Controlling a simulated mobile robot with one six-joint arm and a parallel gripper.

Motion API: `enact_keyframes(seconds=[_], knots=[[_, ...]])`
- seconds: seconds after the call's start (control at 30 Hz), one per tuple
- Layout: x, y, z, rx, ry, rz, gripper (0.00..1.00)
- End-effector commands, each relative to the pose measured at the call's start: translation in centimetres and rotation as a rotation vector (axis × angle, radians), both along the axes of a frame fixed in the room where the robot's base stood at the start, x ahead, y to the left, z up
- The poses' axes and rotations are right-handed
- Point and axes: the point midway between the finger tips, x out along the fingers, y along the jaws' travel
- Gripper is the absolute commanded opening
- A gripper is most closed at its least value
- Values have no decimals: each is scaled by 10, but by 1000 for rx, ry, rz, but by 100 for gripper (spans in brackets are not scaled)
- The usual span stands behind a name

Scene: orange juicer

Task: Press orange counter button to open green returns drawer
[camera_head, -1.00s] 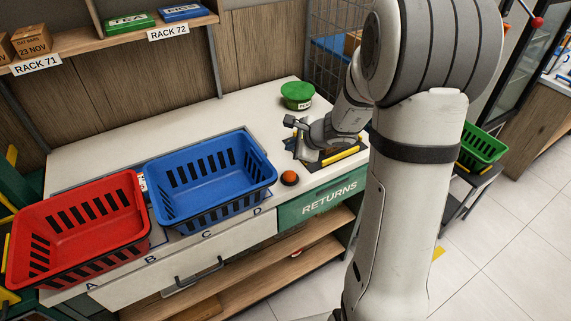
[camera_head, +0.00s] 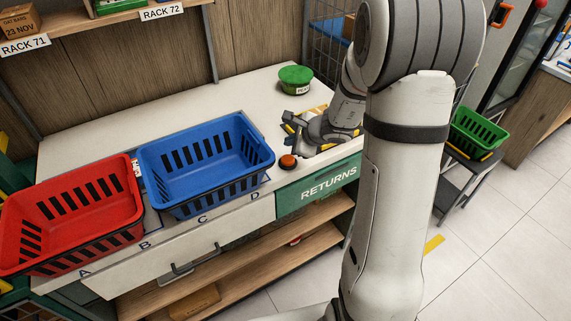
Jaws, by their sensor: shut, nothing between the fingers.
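The orange button (camera_head: 288,162) sits on the white counter, just right of the blue basket and above the green drawer. The green returns drawer (camera_head: 318,187), marked RETURNS, is in the counter front; its face looks flush with the counter. My gripper (camera_head: 291,124) is shut and empty over the counter, just behind the button in the picture and apart from it. My arm hides part of the counter's right end.
A blue basket (camera_head: 205,162) and a red basket (camera_head: 72,213) stand on the counter to the left. A green round tub (camera_head: 296,78) stands behind my gripper. A green basket (camera_head: 476,134) rests on a stand at right. Open floor lies in front.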

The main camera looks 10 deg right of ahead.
Motion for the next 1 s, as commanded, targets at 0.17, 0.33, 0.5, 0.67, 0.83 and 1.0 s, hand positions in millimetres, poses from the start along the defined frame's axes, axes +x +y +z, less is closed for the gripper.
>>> enact_keyframes(seconds=[0.17, 0.33, 0.5, 0.67, 0.83, 1.0], knots=[[0, 0, -31, 0, -1, -1, 0], [0, -1, -39, -1, 0, -1, 0], [0, -1, -38, -1, 0, -1, 0], [0, -1, -38, 0, 0, -2, 0], [0, -1, -38, 0, 0, -2, 0], [0, -1, -38, 0, 0, -2, 0]])
